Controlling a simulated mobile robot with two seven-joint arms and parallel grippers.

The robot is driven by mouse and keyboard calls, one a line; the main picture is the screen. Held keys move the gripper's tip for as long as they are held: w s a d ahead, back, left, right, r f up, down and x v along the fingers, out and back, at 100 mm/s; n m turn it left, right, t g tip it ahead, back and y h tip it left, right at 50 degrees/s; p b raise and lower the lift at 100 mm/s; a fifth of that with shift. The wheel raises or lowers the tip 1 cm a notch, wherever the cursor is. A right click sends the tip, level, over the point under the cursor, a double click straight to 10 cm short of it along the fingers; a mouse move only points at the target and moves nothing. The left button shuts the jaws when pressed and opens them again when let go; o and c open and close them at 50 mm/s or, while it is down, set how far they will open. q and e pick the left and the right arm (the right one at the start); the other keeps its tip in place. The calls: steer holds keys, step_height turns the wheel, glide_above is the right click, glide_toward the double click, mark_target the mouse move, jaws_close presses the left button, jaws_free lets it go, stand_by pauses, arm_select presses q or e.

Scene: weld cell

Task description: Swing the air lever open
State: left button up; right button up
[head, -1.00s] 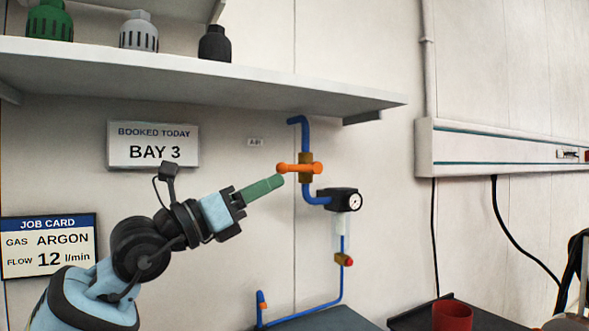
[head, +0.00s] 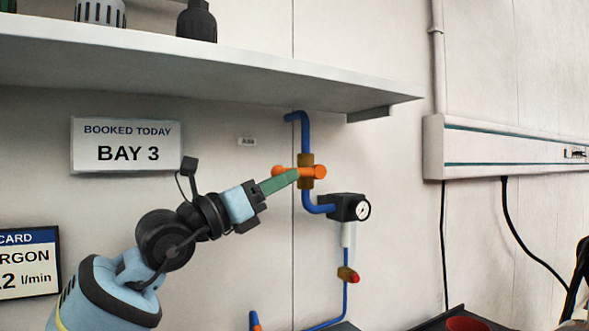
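The orange air lever (head: 318,172) lies level across the brass valve body (head: 306,160) on the blue wall pipe (head: 306,132). My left gripper (head: 296,174) comes in from the lower left with its green fingers pointing right and slightly up. Its fingertips overlap the left part of the lever in the picture and hide some of it. The lever's left tip shows just beyond the fingers. The fingers look like one green block from here, so their gap and any contact cannot be told. My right gripper is not in view.
A pressure gauge with a black regulator (head: 345,207) sits below right of the valve. A white shelf (head: 200,75) with canisters runs above. A red-tipped brass fitting (head: 347,275) hangs lower. A BAY 3 sign (head: 126,146) is on the wall at left.

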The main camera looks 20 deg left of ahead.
arm_select(q)
steer(key=shift+p+x, duration=0.3)
steer(key=shift+x, duration=1.75)
jaws_close()
